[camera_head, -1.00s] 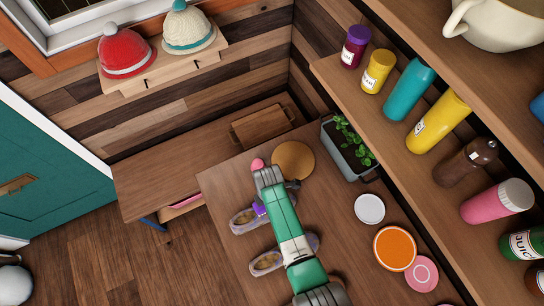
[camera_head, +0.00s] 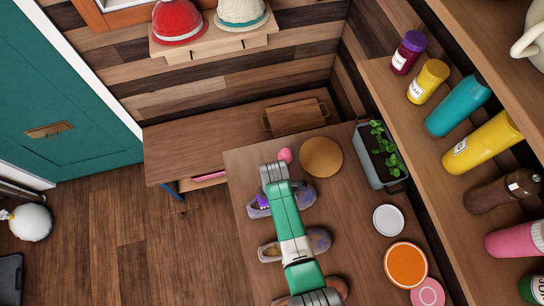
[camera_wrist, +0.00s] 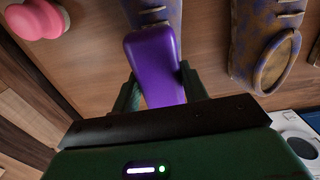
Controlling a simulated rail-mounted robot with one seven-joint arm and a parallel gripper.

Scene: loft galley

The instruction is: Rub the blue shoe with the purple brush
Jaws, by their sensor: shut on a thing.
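My gripper (camera_wrist: 160,88) is shut on the purple brush (camera_wrist: 153,60), with a dark finger on each side of it. The brush also shows as a small purple patch beside my green arm in the head view (camera_head: 264,201). It is over a mottled bluish-purple and tan shoe (camera_head: 304,195), whose end shows beyond the brush in the wrist view (camera_wrist: 154,12). Whether they touch cannot be told. A second similar shoe (camera_head: 270,252) lies nearer, partly under my arm. A third (camera_head: 336,287) is mostly hidden. Which shoe counts as blue is unclear.
A pink knobbed item (camera_head: 285,155) and a round wooden board (camera_head: 321,157) lie beyond the shoes. A planter (camera_head: 379,158), a white disc (camera_head: 388,220) and an orange plate (camera_head: 405,264) are on the right. A shelf of bottles (camera_head: 457,105) overhangs that side.

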